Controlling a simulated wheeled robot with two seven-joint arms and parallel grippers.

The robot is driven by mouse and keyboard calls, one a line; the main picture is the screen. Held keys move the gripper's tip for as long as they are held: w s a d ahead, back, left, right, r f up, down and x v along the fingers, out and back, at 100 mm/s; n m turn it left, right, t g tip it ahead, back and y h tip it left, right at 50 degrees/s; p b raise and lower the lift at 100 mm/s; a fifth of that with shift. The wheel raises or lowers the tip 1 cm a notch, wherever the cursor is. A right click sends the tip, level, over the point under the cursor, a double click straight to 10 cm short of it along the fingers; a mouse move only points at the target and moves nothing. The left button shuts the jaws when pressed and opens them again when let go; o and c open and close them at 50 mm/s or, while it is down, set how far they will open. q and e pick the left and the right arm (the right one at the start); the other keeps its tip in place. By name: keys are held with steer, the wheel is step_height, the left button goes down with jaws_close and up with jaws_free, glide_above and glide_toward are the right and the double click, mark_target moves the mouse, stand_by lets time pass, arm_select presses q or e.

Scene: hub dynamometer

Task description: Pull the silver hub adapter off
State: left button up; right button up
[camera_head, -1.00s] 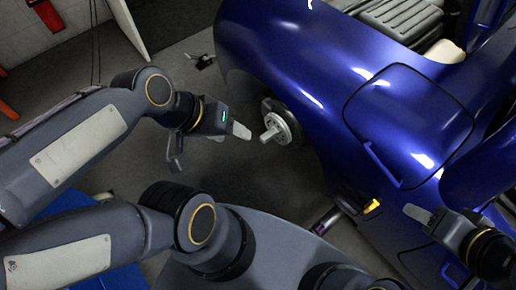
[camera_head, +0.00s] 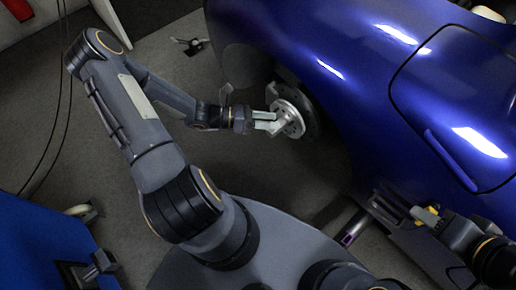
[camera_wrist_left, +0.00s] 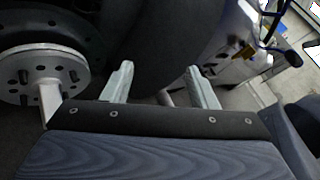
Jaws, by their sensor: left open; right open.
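The silver hub adapter (camera_head: 290,117) is a round disc with holes and a stub, mounted at the wheel hub of the blue car. It also shows at the left edge of the left wrist view (camera_wrist_left: 42,70), its stub pointing toward the gripper's base. My left gripper (camera_head: 267,121) is beside the adapter in the head view, overlapping its near side. In the left wrist view its two fingers (camera_wrist_left: 162,84) are apart with nothing between them, and the disc lies left of both. My right gripper (camera_head: 424,214) is open by the car's lower side, partly cut off from clear view.
The blue car body (camera_head: 350,85) fills the upper right, close to both grippers. A blue cabinet (camera_head: 35,245) stands at the lower left. Dark cables hang at the left. The grey floor between cabinet and car is mostly free.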

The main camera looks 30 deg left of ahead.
mark_target(269, 133)
arm_select(q)
steer(key=a+f+n+t+y+b, duration=0.1)
steer(key=f+n+t+y+b, duration=0.1)
steer(key=f+n, duration=0.4)
steer(key=w+a+f+n+t+y+b, duration=0.1)
steer(key=a+f+n+t+y+b, duration=0.1)
steer(key=f+n, duration=0.4)
steer(key=w+a+f+n+t+y+b, duration=0.1)
steer(key=f+n+t+y+b, duration=0.2)
steer(key=f+n, duration=0.4)
steer(key=shift+w+a+f+t+y, duration=0.1)
steer(key=shift+a+f+t+y, duration=0.1)
steer(key=shift+f+t, duration=0.4)
steer(key=shift+a+f+t+y, duration=0.1)
steer(key=shift+f+t+y, duration=0.15)
steer(key=shift+f, duration=0.5)
steer(key=shift+w+f+n, duration=0.1)
steer(key=shift+n, duration=0.2)
steer(key=shift+x, duration=4.4)
jaws_close()
steer(key=shift+r, duration=0.2)
steer(key=shift+p+v, duration=0.65)
steer(key=shift+v, duration=2.8)
